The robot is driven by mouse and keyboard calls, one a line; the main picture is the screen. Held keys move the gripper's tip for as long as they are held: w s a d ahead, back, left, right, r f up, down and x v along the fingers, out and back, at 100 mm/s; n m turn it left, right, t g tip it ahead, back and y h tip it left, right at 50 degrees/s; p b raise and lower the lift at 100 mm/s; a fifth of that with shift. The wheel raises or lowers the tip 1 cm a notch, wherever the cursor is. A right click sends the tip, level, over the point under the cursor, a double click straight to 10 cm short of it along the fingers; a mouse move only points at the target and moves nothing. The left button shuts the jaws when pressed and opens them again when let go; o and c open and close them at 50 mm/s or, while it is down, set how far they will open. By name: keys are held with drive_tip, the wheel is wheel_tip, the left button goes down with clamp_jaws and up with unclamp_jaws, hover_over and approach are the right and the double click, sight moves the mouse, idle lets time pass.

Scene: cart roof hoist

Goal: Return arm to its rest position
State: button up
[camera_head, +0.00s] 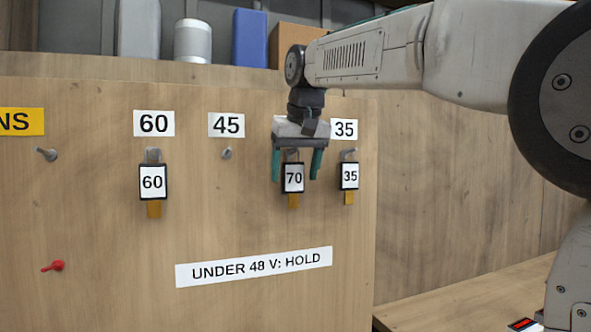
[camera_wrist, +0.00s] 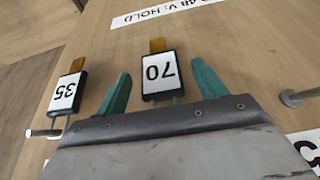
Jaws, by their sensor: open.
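My gripper (camera_head: 297,165) is open, with its two teal fingers on either side of the tag marked 70 (camera_head: 293,178). That tag hangs on the wooden board and shows a gap to each finger in the wrist view (camera_wrist: 159,76). My arm reaches in from the right across the top of the head view. My gripper also shows in the wrist view (camera_wrist: 158,88), its fingers pointing toward the board. The label above the 70 tag is hidden behind my gripper in the head view.
A tag marked 35 (camera_head: 349,176) hangs close to the right of my gripper. A tag marked 60 (camera_head: 153,182) hangs farther left. The peg under label 45 (camera_head: 226,153) is bare. A red peg (camera_head: 54,266) sits low left. Containers, including a blue one (camera_head: 250,40), stand behind the board's top.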

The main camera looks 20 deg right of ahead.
drive_tip(key=v, duration=0.8)
drive_tip(key=s+d+f+g, duration=0.1)
drive_tip(key=s+f, duration=1.4)
drive_tip(key=f, duration=0.3)
drive_tip(key=s+d+f+g, duration=0.2)
drive_tip(key=s+f, duration=1.3)
drive_tip(key=f, duration=0.3)
drive_tip(key=shift+s+f, duration=0.3)
drive_tip(key=shift+s, duration=0.05)
